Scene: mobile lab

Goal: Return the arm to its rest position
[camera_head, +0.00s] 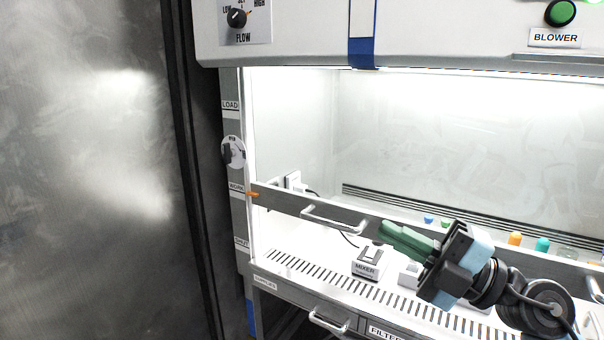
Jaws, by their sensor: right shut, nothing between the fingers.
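My right gripper (406,240) reaches in from the lower right, in front of the lit cabinet. Its green fingers are closed together with nothing between them and point left, just right of and above the mixer (368,262). The black and light-blue wrist and dark arm joints run back to the lower right edge. My left gripper and arm do not show.
The sash's grey bottom bar with a handle (334,218) crosses the cabinet opening close to my right gripper. Below are a slotted front grille (330,284) and a drawer handle (328,321). Small coloured items, including an orange one (515,239), stand behind. A metal wall (90,170) fills the left.

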